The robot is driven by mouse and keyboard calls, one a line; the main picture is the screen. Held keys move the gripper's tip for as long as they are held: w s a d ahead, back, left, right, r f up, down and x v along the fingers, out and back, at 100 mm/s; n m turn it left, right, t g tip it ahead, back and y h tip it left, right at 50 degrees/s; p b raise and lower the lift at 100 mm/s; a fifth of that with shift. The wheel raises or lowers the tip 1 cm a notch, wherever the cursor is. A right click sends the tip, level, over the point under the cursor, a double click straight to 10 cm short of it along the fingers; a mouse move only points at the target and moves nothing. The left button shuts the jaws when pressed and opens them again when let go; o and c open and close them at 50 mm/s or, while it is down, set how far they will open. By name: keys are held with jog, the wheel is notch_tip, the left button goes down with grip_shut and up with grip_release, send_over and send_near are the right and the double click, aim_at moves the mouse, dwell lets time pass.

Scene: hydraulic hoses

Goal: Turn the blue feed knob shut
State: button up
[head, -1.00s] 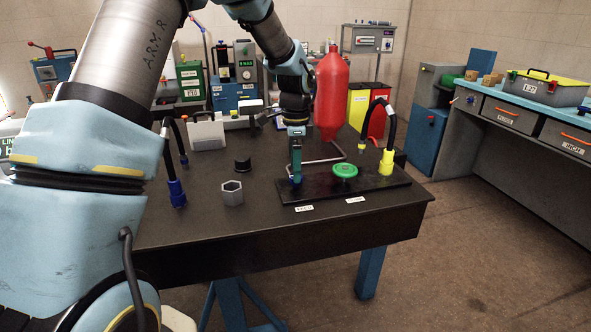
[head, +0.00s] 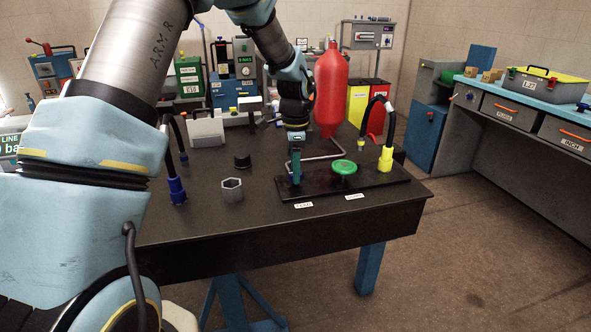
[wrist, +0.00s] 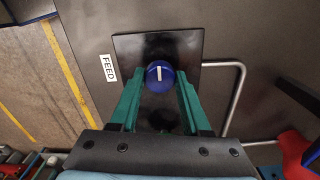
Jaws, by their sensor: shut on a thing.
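The blue feed knob (wrist: 160,76) sits on a black base plate (wrist: 186,44), beside a white label reading FEED (wrist: 108,68) in the wrist view. A pale line on top of the knob runs roughly up and down in that view. My gripper (wrist: 160,84) has its green fingers on both sides of the knob and is shut on it. In the head view my gripper (head: 296,180) points straight down at the left end of the base plate (head: 390,184), and its fingers hide most of the knob.
A green handwheel (head: 344,167) and a yellow hose fitting (head: 386,160) stand right of my gripper. A red bottle (head: 331,95) and a bent metal rod (head: 325,157) are behind. A grey hex nut (head: 232,190) and a blue hose fitting (head: 177,190) are to the left.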

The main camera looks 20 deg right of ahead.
grip_shut()
jog(key=n, duration=0.3)
jog(key=shift+n, duration=0.4)
jog(key=n, duration=0.4)
jog(key=shift+n, duration=0.3)
jog(key=n, duration=0.5)
jog(key=shift+n, duration=2.2)
